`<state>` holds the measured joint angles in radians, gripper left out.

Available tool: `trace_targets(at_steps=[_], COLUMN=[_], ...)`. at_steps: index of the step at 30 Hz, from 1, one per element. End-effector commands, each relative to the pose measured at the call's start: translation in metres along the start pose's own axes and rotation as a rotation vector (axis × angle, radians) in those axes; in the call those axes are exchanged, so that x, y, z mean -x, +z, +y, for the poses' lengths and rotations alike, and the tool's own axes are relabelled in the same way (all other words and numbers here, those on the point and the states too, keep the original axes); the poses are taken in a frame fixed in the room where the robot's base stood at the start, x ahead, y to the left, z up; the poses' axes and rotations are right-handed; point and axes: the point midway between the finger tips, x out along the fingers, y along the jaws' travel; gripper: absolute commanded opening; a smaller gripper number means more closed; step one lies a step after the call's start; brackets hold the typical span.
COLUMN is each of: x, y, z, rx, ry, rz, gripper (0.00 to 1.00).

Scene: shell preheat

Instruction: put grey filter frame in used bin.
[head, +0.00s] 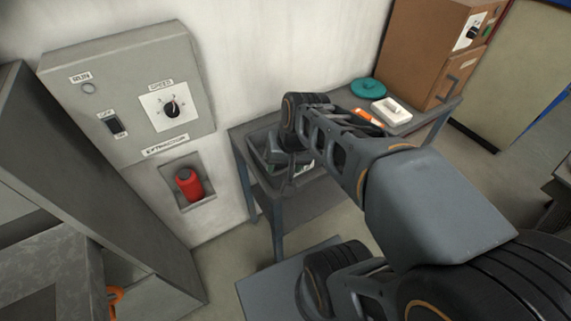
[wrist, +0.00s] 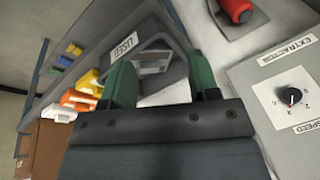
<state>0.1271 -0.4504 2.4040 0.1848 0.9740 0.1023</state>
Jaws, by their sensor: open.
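The used bin (head: 257,158) is a dark grey tray on the side table, partly hidden by my arm in the head view. The wrist view shows its dark wall (wrist: 177,68) and a white label reading USED. A light grey, frame-like piece (wrist: 152,67) appears inside the bin there, partly hidden; I take it for the grey filter frame. My gripper (wrist: 160,80) has two green fingers, apart and with nothing held between them. It is above the bin, and the frame shows beyond the finger gap. In the head view my gripper is mostly hidden behind my wrist.
The table (head: 425,118) also holds a teal round thing (head: 368,88), an orange piece (head: 368,117) and a white block (head: 391,110). A brown cabinet (head: 425,50) stands at its right end. The grey extractor panel (head: 130,95), with a red object (head: 188,184) in a recess, is left.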

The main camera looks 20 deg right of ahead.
Motion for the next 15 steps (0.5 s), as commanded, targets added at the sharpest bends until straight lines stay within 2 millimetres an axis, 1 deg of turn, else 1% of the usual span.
trace_targets(at_steps=[1,3,6,9,15], x=[0.005,0.010,0.015,0.017,0.018], y=[0.006,0.011,0.016,0.017,0.018], z=[-0.002,-0.003,-0.003,-0.003,-0.003], rx=[0.093,0.195,0.291,0.336,0.346], ry=[0.023,0.055,0.084,0.099,0.103], rz=[0.044,0.092,0.136,0.158,0.163], gripper=[0.55,0.55,0.55,0.55,0.55])
